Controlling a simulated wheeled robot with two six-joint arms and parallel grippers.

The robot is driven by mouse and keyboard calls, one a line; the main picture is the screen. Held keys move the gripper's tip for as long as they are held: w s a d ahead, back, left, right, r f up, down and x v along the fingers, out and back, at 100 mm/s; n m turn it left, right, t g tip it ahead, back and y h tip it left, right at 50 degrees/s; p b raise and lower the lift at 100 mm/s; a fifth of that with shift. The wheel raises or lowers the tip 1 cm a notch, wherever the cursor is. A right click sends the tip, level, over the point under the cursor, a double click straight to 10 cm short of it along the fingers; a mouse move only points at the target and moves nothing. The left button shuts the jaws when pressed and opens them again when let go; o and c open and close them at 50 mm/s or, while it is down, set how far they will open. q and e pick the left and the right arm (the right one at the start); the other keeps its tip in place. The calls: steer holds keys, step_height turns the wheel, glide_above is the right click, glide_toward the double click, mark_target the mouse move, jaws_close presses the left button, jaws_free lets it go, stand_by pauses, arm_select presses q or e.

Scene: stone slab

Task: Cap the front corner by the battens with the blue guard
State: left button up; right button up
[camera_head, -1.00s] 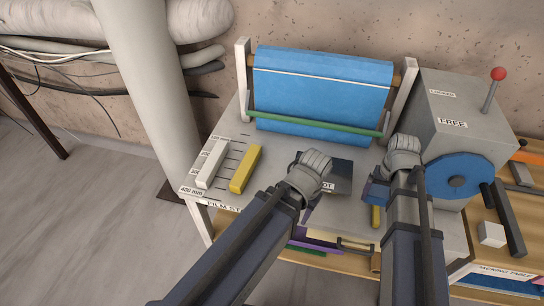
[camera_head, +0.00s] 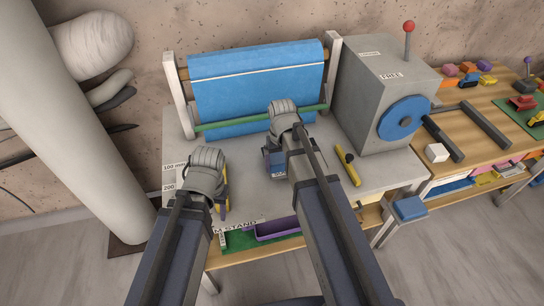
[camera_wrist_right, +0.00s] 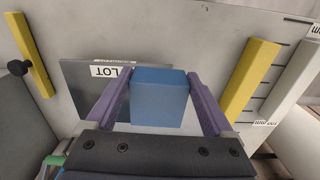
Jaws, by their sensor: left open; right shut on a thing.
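My right gripper (camera_wrist_right: 160,100) is shut on the blue guard (camera_wrist_right: 158,98), a blue block between its purple fingers. In the head view the right gripper (camera_head: 277,160) holds the guard (camera_head: 272,162) over the middle of the stand. The dark grey slab (camera_wrist_right: 85,75), with a LOT label, lies behind the guard in the wrist view; whether they touch I cannot tell. A yellow batten (camera_wrist_right: 250,72) and a white batten (camera_wrist_right: 297,80) lie to the slab's right there. My open left gripper (camera_head: 214,192) is at the stand's left side, largely hiding the battens in the head view.
A blue film roll (camera_head: 257,85) with a green bar stands behind. A grey machine (camera_head: 385,95) with a blue wheel stands right. A yellow tool with a black knob (camera_head: 347,165) lies on the stand. A low blue-topped object (camera_head: 409,208) is at front right.

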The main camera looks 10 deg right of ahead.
steer(key=shift+w+r+p, duration=0.35)
steer(key=shift+w+r, duration=0.25)
steer(key=shift+r, duration=0.25)
arm_select(q)
steer(key=shift+r, duration=0.7)
arm_select(e)
steer(key=shift+f, duration=0.15)
arm_select(q)
steer(key=shift+d+f+b, duration=0.1)
steer(key=shift+b, duration=0.2)
arm_select(e)
steer(key=shift+f, duration=0.15)
arm_select(q)
steer(key=shift+f+b, duration=2.4)
steer(key=shift+f, duration=0.05)
arm_select(e)
steer(key=shift+f, duration=2.4)
arm_select(q)
steer(key=shift+f+b, duration=1.65)
arm_select(e)
steer(key=shift+f, duration=1.7)
steer(key=o, duration=1.1)
arm_select(q)
steer(key=shift+r, duration=0.15)
arm_select(e)
steer(key=shift+r, duration=0.2)
